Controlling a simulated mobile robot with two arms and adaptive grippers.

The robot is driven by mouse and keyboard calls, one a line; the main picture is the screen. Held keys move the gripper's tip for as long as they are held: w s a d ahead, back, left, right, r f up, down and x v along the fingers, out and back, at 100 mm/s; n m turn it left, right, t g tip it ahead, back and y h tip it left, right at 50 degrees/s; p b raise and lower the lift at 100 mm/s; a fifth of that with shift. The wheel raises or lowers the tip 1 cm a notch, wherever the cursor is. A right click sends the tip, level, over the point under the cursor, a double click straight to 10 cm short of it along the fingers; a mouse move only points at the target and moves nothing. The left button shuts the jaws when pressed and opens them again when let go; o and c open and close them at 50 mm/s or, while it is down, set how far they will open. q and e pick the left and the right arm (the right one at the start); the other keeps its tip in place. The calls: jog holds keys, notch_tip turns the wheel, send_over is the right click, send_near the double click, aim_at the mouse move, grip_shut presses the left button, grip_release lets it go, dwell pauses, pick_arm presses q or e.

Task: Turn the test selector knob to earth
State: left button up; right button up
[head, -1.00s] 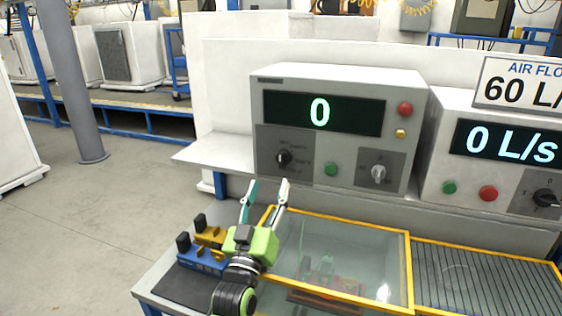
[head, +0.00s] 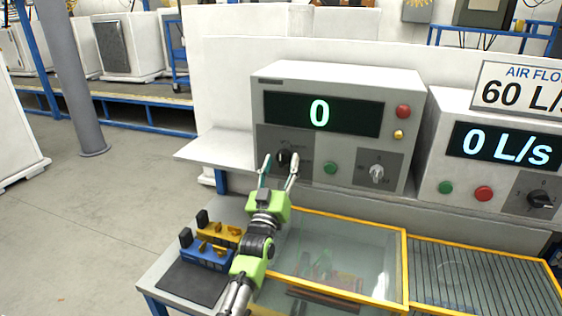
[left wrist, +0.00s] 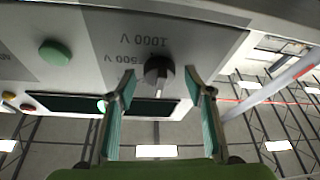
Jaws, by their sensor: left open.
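The black test selector knob (head: 285,158) is on the dark lower-left panel of the grey tester (head: 340,152), whose display reads 0. In the left wrist view, which is upside down, the knob (left wrist: 158,70) shows beside "1000 V" and "500 V" labels. A pale mark on it points down in that picture. My left gripper (head: 279,164) is open in front of the knob. In the left wrist view its two fingers (left wrist: 159,88) lie on either side of the knob, with gaps showing between. The earth label cannot be read. My right gripper is not in view.
A green button (head: 330,168), a silver knob (head: 377,173), a red button (head: 403,111) and a yellow button (head: 398,134) are on the same tester. The airflow unit (head: 430,165) stands to the right. Below are a yellow-framed glass cover (head: 345,245) and blue-and-yellow clamps (head: 212,248).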

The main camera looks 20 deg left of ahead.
pick_arm(q)
jog(key=shift+w, duration=0.1)
jog(key=shift+c, duration=0.4)
jog(key=c, duration=1)
jog(key=shift+c, duration=0.2)
jog(key=m+h+b, duration=0.1)
jog(key=m, duration=0.1)
jog(key=shift+a+f+m+h, duration=0.1)
jog(key=shift+m+h, duration=0.2)
jog(key=shift+m, duration=0.1)
jog(key=m+h+b, duration=0.1)
jog(key=m+h, duration=0.1)
jog(key=m, duration=0.1)
jog(key=shift+a+m, duration=0.1)
jog(key=shift+m, duration=0.3)
jog(key=m+h, duration=0.1)
jog(key=m, duration=0.2)
jog(key=shift+a+m+g+h+b, duration=0.1)
jog(key=shift+m+g+h+b, duration=0.2)
jog(key=shift+h, duration=0.1)
jog(key=shift+r+m+g+h, duration=0.1)
jog(key=shift+m+g+h, duration=0.25)
jog(key=shift+m, duration=0.65)
jog(key=shift+r+m+g+h, duration=0.15)
jog(key=shift+m+h, duration=0.4)
jog(key=shift+m, duration=0.45)
jog(key=shift+f, duration=0.1)
